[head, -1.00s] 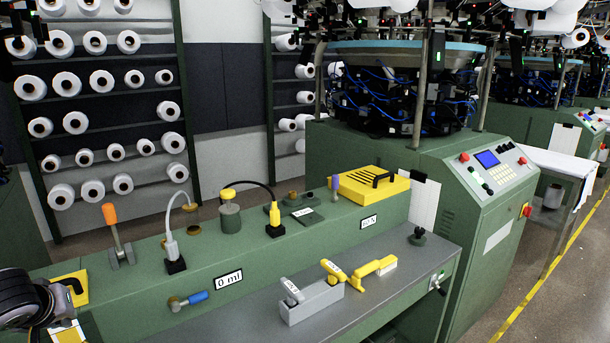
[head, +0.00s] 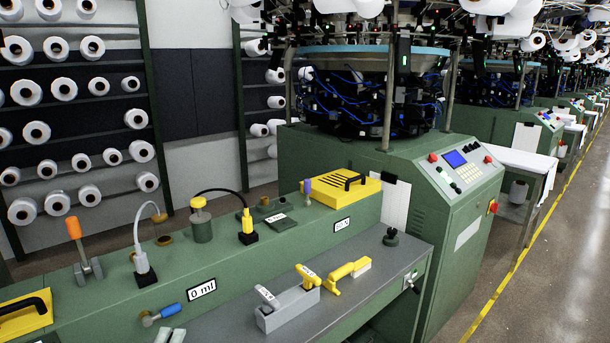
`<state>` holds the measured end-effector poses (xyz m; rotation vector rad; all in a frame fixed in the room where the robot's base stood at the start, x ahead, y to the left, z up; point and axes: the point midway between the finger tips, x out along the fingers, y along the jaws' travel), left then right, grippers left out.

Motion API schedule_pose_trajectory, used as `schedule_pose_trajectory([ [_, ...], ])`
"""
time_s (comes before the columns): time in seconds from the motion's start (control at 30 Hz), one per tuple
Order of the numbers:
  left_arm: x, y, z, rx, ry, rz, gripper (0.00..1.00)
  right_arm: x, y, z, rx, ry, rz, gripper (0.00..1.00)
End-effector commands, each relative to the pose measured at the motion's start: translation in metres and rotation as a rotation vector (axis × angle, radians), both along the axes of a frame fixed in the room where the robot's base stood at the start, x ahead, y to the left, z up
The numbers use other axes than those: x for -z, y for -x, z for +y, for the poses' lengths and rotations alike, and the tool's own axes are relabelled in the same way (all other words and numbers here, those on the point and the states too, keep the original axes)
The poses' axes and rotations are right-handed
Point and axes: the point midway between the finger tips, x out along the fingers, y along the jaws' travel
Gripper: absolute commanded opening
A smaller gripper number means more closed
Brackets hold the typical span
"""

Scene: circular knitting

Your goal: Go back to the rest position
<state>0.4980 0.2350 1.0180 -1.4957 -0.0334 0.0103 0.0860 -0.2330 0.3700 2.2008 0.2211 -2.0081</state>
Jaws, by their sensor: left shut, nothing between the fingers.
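Only the pale tips of what looks like my left gripper (head: 170,336) show, at the bottom edge of the head view. They are close together with nothing seen between them, in front of the blue-handled valve (head: 160,315). The rest of that gripper is cut off by the frame. My right gripper is not in view.
The green machine bench carries an orange lever (head: 76,240), white and yellow plugs, and yellow lids (head: 342,188). A grey holder (head: 288,311) and yellow tools (head: 347,274) lie on the grey shelf. A control panel (head: 460,165) stands right; the floor (head: 560,270) beyond is clear.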

Motion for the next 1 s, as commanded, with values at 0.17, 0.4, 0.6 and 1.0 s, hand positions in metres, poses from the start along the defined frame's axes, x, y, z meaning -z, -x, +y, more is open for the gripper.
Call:
schedule_pose_trajectory([
  [0.17,0.116,0.065,0.025,-0.336,0.638,0.422,0.0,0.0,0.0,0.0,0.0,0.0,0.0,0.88],
  [0.4,0.197,0.161,0.001,-0.665,1.083,0.79,0.0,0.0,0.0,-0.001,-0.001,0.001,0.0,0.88],
  [0.6,0.225,0.233,-0.032,-0.895,1.311,1.033,0.0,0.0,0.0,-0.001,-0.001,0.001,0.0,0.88],
  [1.0,0.362,0.214,-0.033,-0.923,1.268,1.07,0.0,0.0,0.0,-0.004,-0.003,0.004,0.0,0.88],
])
